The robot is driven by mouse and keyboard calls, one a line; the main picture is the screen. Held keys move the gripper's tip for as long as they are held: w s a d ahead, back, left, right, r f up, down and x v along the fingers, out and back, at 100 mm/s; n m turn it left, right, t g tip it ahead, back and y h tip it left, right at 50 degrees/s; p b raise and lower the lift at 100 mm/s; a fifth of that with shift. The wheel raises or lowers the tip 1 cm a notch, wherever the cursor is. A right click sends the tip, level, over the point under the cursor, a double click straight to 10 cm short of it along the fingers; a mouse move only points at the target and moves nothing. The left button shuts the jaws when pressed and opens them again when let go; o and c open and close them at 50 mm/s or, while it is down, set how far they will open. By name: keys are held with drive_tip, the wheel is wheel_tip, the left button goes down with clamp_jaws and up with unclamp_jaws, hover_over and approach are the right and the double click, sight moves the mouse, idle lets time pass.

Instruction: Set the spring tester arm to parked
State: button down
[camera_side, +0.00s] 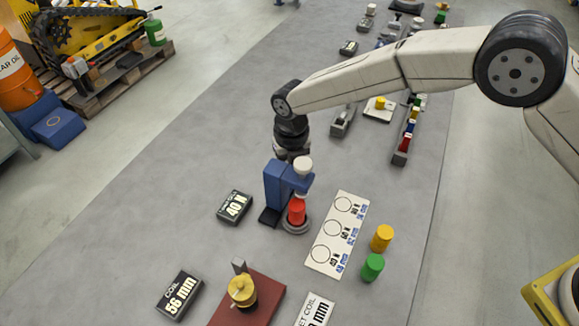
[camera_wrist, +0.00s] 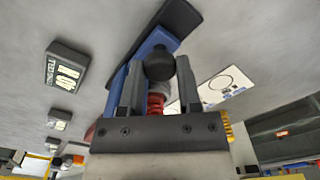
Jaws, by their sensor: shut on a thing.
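The spring tester (camera_side: 273,185) is a blue upright stand with a blue arm (camera_side: 299,180) and a pale cap (camera_side: 302,164). A red spring (camera_side: 297,211) stands under the arm on a grey round base; the wrist view also shows it (camera_wrist: 156,103) behind the fingers. My gripper (camera_wrist: 158,70) has its fingers on either side of a dark round knob (camera_wrist: 159,62) beside the blue body and is shut on it. In the side view my gripper (camera_side: 289,152) is at the tester's top, its fingertips largely hidden.
A 40 N display (camera_side: 235,206) lies left of the tester. A white card with circles (camera_side: 337,235) lies right, with yellow (camera_side: 382,238) and green (camera_side: 372,267) cylinders beyond. A red-brown plate (camera_side: 264,300) with a yellow piece and a 56 mm display (camera_side: 178,295) lie in front.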

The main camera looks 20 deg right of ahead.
drive_tip(key=w+d, duration=0.6)
drive_tip(key=shift+c, duration=1.7)
unclamp_jaws()
drive_tip(key=shift+w+d, duration=0.1)
drive_tip(key=shift+o, duration=0.2)
drive_tip(key=shift+r, duration=0.1)
wheel_tip(320, 180, up, 8)
